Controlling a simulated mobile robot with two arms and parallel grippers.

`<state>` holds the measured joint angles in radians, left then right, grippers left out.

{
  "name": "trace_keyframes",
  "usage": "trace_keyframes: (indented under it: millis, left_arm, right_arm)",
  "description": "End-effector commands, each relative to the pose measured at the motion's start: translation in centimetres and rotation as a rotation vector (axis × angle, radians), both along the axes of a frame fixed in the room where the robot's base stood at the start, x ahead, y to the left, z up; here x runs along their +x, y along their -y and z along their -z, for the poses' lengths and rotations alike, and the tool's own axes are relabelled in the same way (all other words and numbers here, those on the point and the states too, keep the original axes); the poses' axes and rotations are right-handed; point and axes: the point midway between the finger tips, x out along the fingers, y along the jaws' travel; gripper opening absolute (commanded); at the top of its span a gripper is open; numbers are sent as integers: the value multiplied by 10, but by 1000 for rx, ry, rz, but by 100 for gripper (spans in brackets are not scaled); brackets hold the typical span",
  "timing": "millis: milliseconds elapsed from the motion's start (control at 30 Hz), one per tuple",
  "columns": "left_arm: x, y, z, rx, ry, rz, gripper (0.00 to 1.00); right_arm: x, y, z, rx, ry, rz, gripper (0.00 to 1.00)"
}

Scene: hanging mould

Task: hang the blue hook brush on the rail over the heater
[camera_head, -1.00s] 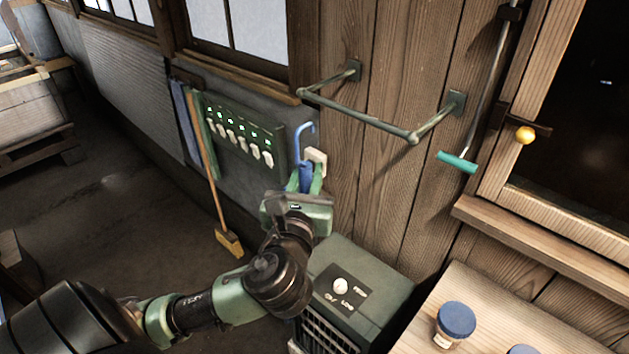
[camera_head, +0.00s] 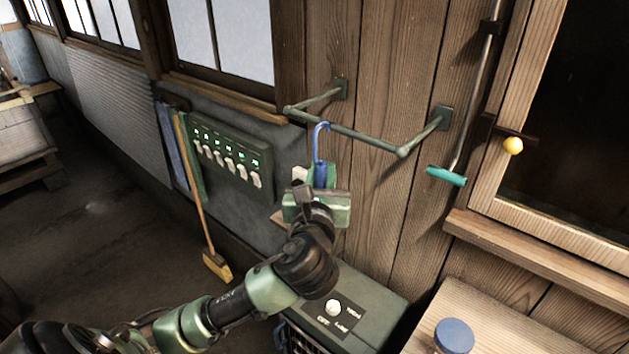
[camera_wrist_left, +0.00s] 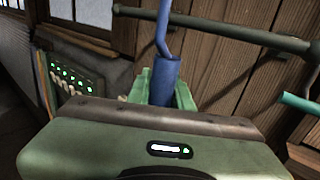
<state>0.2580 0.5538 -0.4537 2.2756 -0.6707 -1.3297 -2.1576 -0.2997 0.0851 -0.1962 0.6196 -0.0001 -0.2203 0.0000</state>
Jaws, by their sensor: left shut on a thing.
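The blue hook brush (camera_head: 319,158) stands upright in my left gripper (camera_head: 322,180), which is shut on its blue handle. Its curved hook top overlaps the grey-green rail (camera_head: 370,137) in the head view; I cannot tell whether it touches. In the left wrist view the brush (camera_wrist_left: 164,75) rises from between the fingers (camera_wrist_left: 163,88), and its shaft passes in front of the left part of the rail (camera_wrist_left: 225,30). The hook's top is cut off there. The rail juts from the plank wall above the heater (camera_head: 355,305). My right gripper is not in view.
A switch panel (camera_head: 230,158) is on the wall at left, with a broom (camera_head: 200,205) and cloths beside it. A teal-handled rod (camera_head: 446,176) hangs right of the rail. A wooden bench (camera_head: 500,325) with a blue-lidded jar (camera_head: 454,335) stands at lower right.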

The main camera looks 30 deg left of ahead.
Motion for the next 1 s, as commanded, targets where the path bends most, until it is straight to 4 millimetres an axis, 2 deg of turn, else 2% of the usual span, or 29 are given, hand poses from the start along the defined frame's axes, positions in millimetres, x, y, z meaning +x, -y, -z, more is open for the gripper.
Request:
trace_keyframes:
  millis: [500,1000]
  left_arm:
    - [42,6,0,0,3,0,0]
    - [81,11,2,0,1,0,0]
  right_arm:
    - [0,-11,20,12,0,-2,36]
    - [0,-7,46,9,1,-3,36]
